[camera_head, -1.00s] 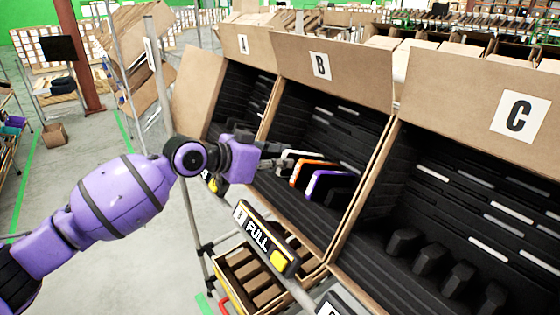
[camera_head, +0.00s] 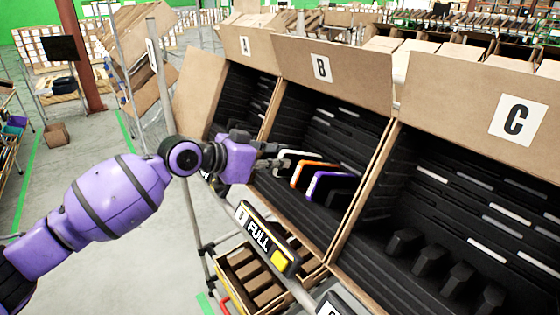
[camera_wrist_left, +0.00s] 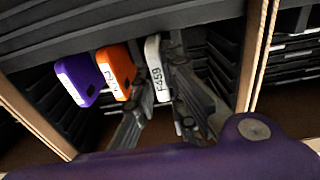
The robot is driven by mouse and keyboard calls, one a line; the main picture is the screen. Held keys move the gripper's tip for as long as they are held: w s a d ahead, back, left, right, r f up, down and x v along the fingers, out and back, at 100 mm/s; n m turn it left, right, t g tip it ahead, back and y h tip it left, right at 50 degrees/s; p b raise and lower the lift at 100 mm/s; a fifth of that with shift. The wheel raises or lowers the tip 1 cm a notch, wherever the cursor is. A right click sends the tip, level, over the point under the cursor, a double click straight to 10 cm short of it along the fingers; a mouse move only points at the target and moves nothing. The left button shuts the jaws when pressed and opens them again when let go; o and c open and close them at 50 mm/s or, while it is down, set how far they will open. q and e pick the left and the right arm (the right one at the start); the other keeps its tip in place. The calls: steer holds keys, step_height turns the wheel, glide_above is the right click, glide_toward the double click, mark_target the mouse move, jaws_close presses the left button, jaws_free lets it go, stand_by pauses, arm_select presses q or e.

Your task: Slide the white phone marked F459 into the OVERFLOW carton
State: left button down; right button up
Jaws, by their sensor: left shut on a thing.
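The white phone marked F459 (camera_wrist_left: 157,80) stands upright between the two fingers of my left gripper (camera_wrist_left: 160,92) in the left wrist view. In the head view my left gripper (camera_head: 274,161) reaches into carton B (camera_head: 335,82), shut on the white phone (camera_head: 302,155). Most of the phone is hidden there by the fingers and the neighbouring phones. No carton marked OVERFLOW can be read in these views. My right gripper is not in view.
An orange phone (camera_wrist_left: 116,72) and a purple phone (camera_wrist_left: 78,80) stand close beside the white one. Carton A (camera_head: 245,46) is left of B and carton C (camera_head: 470,85) is right.

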arm_select(q)
steer(key=shift+s+a+r, duration=0.25)
steer(key=shift+a+r, duration=0.1)
steer(key=shift+r, duration=0.1)
steer(key=v, duration=0.2)
steer(key=p+v, duration=0.1)
steer(key=v, duration=0.1)
steer(key=shift+d+r, duration=0.15)
steer(key=shift+r, duration=0.1)
steer(key=r+p+v, duration=0.1)
steer(key=p+v, duration=0.1)
steer(key=v, duration=0.7)
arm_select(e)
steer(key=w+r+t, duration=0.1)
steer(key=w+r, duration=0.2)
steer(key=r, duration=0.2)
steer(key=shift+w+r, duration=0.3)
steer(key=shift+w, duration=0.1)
arm_select(q)
steer(key=shift+w+r, duration=0.1)
